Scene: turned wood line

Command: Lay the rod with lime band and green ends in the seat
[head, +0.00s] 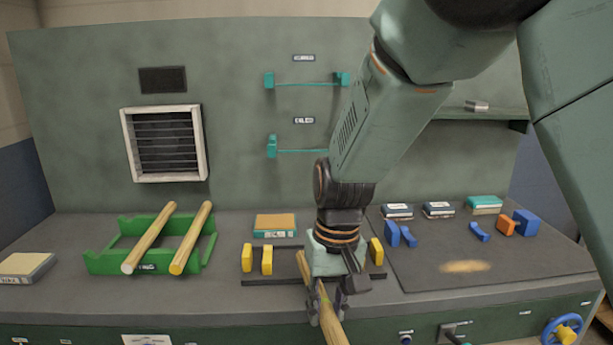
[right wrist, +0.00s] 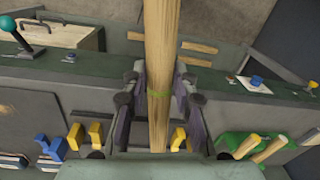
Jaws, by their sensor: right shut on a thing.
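My right gripper (head: 328,298) is shut on a wooden rod (head: 332,322) over the bench's front edge. I cannot tell for certain which fixture is the seat. My left gripper is not in view.
A green rack (head: 103,263) at left holds two wooden rods (head: 191,238). Blue blocks (head: 392,234) and an orange block (head: 506,225) stand on the dark mat (head: 440,278) at right. Teal wall brackets (head: 271,147) are behind. A blue handwheel (head: 562,330) is at front right.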

